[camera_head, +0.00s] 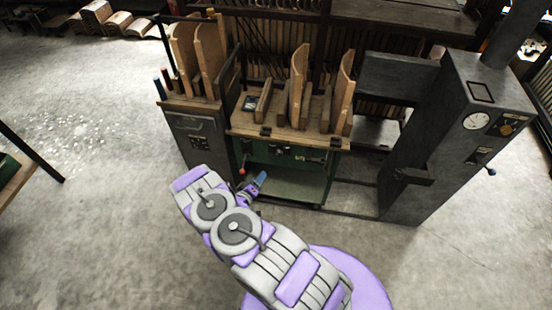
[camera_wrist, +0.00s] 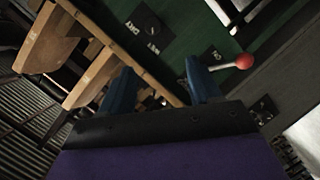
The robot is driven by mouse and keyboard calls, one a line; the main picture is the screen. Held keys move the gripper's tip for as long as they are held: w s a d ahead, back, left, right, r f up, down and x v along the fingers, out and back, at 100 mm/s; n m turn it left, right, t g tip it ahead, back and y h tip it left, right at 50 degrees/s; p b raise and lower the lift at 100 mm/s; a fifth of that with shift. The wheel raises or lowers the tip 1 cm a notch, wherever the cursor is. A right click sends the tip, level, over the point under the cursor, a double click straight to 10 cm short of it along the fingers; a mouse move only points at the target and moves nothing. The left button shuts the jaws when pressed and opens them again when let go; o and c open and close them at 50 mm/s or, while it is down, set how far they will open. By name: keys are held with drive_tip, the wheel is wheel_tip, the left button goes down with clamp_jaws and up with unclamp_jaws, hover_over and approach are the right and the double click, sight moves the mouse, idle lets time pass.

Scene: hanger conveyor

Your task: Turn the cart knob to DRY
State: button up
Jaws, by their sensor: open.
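The cart's green front panel (camera_head: 280,155) is below a wooden top. In the wrist view, the panel (camera_wrist: 185,25) carries white labels, which seem to read DRY and WET, beside a dark square fitting (camera_wrist: 147,18). This fitting may be the knob; its setting is unclear. A lever with a red ball (camera_wrist: 243,61) is at the right, beside another small dark plate (camera_wrist: 211,56); the ball also shows in the head view (camera_head: 242,171). My gripper (camera_wrist: 158,72) is open and empty, its blue fingers before the panel, left of the ball. In the head view my gripper (camera_head: 262,177) is near the cart's lower left.
Wooden boards (camera_head: 298,85) stand on the cart top. A dark cabinet (camera_head: 195,140) is close on the left. A grey machine column (camera_head: 435,150) with a dial stands at the right.

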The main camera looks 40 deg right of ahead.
sight(278, 155)
drive_tip(key=shift+h, duration=0.3)
drive_tip(key=b+x, duration=0.1)
drive_tip(key=x, duration=0.5)
drive_tip(key=b+x, duration=0.1)
drive_tip(key=x, duration=0.5)
drive_tip(key=s+b+x, duration=0.1)
drive_tip(key=x, duration=0.5)
drive_tip(key=shift+d, duration=0.3)
drive_tip(key=c, duration=1)
drive_tip(key=shift+c, duration=0.2)
